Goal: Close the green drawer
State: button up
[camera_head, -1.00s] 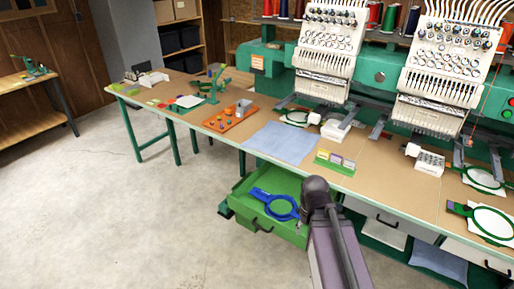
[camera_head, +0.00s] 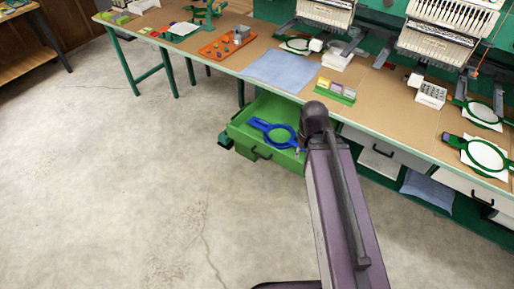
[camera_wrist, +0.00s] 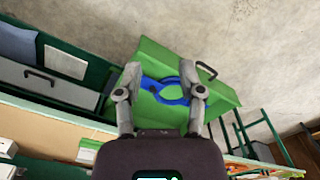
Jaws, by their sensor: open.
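The green drawer (camera_head: 242,131) is pulled out from under the long table in the head view, with a dark handle (camera_head: 262,154) on its front. A blue hoop-shaped frame (camera_head: 280,134) lies inside it. My arm covers the drawer's right side. In the wrist view the green drawer (camera_wrist: 152,50) shows turned around beyond my fingers, with its handle (camera_wrist: 207,70) at the upper right and the blue frame (camera_wrist: 166,91) between the fingers. My gripper (camera_wrist: 160,78) is open and empty. Whether it touches the drawer I cannot tell. In the head view its fingers are mostly hidden.
The tabletop (camera_head: 395,106) carries a blue cloth (camera_head: 283,70), an orange tray (camera_head: 226,44) and a green card holder (camera_head: 335,91). White drawers (camera_head: 386,151) and a grey-blue cushion (camera_head: 428,189) are to the right. The concrete floor (camera_head: 130,190) in front and left is clear.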

jog(key=shift+f, duration=0.15)
jog(key=c, duration=0.3)
jog(key=shift+w+f+b, duration=0.2)
jog(key=shift+f+b, duration=0.1)
jog(key=shift+b, duration=0.05)
grip_shut()
jog(key=w+a+f+n+t+h+b, duration=0.35)
jog(key=w+a+f+n+b, duration=0.35)
jog(key=b, duration=0.4)
jog(key=w+a+f+n+t+h+b, duration=0.2)
jog(key=w+a+f+n+h+b, duration=0.25)
jog(key=w+f+n+b, duration=0.5)
jog(key=w+a+f+n+t+h+b, duration=0.1)
jog(key=a+n+t+b, duration=0.3)
jog(key=a+b, duration=0.5)
jog(key=w+a+f+n+t+h+b, duration=0.1)
jog(key=a+f+n+t+b, duration=0.2)
jog(key=a, duration=1.2)
jog(key=shift+w+n+t+h+b, duration=0.35)
jog(key=shift+n+t+b, duration=0.7)
jog(key=shift+n+b, duration=2)
jog(key=shift+m+b, duration=0.35)
jog(key=shift+m, duration=0.05)
